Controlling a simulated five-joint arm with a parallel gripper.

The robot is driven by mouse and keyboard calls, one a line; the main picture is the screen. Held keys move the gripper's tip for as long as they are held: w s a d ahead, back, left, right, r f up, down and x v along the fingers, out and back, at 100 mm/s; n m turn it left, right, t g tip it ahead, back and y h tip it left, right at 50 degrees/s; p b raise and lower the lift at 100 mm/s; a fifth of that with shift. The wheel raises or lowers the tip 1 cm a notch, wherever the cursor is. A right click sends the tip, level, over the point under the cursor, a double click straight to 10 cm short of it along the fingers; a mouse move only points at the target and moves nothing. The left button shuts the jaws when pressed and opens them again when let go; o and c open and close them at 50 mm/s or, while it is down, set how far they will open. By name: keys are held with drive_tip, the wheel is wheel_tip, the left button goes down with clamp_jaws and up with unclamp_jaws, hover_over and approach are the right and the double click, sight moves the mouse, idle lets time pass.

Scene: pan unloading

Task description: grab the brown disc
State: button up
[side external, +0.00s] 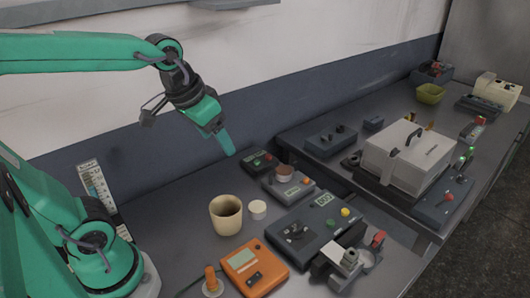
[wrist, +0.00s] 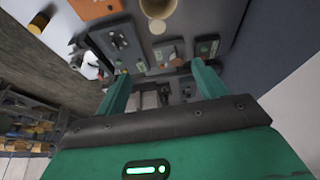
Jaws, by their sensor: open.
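In the wrist view, the brown disc (wrist: 176,62) is small and shows between the fingers, closer to the right one. My gripper (side external: 229,152) is open and empty, pointing down above the table, to the left of and higher than the disc in the side view. In the wrist view, both green fingers of my gripper (wrist: 160,70) are spread wide with nothing held between them.
A beige cup (side external: 226,214) and a white disc (side external: 257,209) stand near the grey device. An orange meter (side external: 254,266) sits nearer.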

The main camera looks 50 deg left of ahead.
drive_tip(key=w+g, duration=0.1)
drive_tip(key=w, duration=0.6)
drive_tip(key=n+g, duration=0.1)
drive_tip(key=g, duration=0.3)
hover_over(284, 169)
wheel_tip(284, 169, down, 14)
drive_tip(key=shift+s+f, duration=0.1)
drive_tip(key=shift+s, duration=0.05)
drive_tip(key=shift+w+a+f, duration=0.1)
drive_tip(key=shift+w+f, duration=0.1)
drive_tip(key=shift+f, duration=0.05)
drive_tip(key=shift+f, duration=0.1)
drive_tip(key=shift+f, duration=1.2)
drive_tip(key=shift+f, duration=0.1)
drive_tip(key=shift+s+f, duration=0.1)
drive_tip(key=shift+f, duration=2.4)
